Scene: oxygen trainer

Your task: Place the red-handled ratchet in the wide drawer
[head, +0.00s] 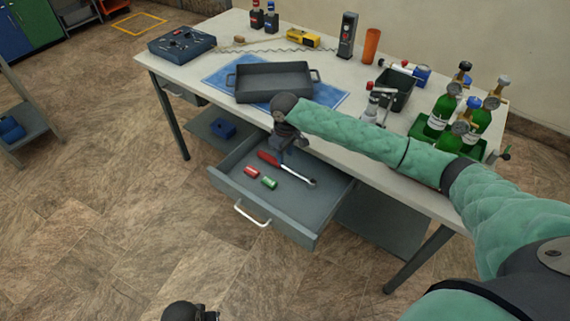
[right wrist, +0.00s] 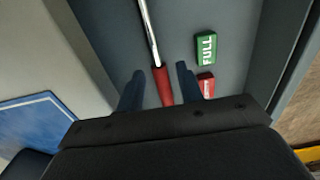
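The red-handled ratchet (head: 291,172) lies in the open wide drawer (head: 224,181), its chrome shaft pointing toward the drawer's right side. My right gripper (head: 283,146) points down over the drawer, just above and behind the ratchet. In the right wrist view the ratchet's red handle (right wrist: 163,86) shows between the two spread fingers (right wrist: 159,90), with gaps on both sides. The right gripper is open and empty. My left gripper (head: 190,311) shows only partly at the bottom edge, away from the table; its fingers are unclear.
A red tag (head: 251,171) and a green tag (head: 269,182), marked FULL in the wrist view, lie beside the ratchet. A grey tray (head: 272,96) stands on a blue mat (head: 216,77). Green cylinders (head: 441,112) stand at the table's right. The drawer's front right is clear.

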